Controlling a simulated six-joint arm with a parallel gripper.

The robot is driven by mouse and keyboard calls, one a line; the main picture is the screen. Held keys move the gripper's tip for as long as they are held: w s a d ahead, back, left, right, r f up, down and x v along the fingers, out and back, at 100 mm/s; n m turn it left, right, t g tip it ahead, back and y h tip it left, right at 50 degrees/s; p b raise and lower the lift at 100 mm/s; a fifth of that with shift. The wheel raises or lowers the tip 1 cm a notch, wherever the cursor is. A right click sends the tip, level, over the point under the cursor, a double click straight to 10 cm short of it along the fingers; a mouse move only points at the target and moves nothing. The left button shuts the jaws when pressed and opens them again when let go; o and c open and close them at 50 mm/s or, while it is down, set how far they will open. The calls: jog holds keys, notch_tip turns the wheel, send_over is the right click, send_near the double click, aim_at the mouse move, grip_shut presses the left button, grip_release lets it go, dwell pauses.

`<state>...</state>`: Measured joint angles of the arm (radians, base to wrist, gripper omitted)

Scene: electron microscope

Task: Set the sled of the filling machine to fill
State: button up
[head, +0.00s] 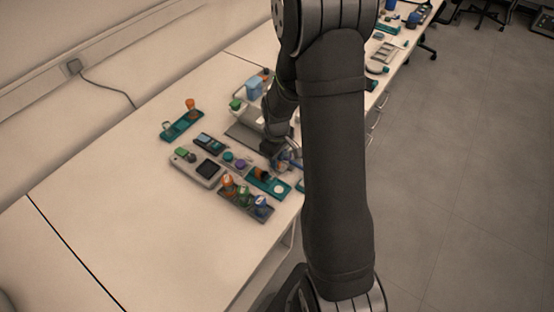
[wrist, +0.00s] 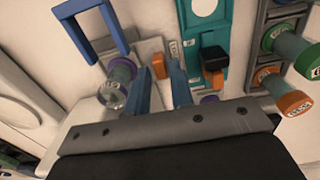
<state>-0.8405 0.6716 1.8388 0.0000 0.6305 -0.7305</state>
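In the wrist view, my gripper (wrist: 160,75) shows two blue fingers set apart with a gap between them. A small orange block (wrist: 158,66) stands on a white plate (wrist: 151,47), in line with the gap near the fingertips. I cannot tell whether the fingers touch it. It may be the sled's handle, but no readable label confirms this. A clear jar with a purple ring (wrist: 117,82) lies left of the fingers, by a blue frame (wrist: 97,32). In the head view, my gripper (head: 287,163) is low over the bench's right edge, partly hidden by my arm.
A grey device with a dark screen (head: 197,167) lies left on the bench. The bench's front left is clear.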

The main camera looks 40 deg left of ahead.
jog(key=shift+f, duration=0.65)
grip_shut()
jog(key=shift+a, duration=2.55)
grip_release()
notch_tip(320, 180, up, 18)
jog(key=shift+f, duration=0.25)
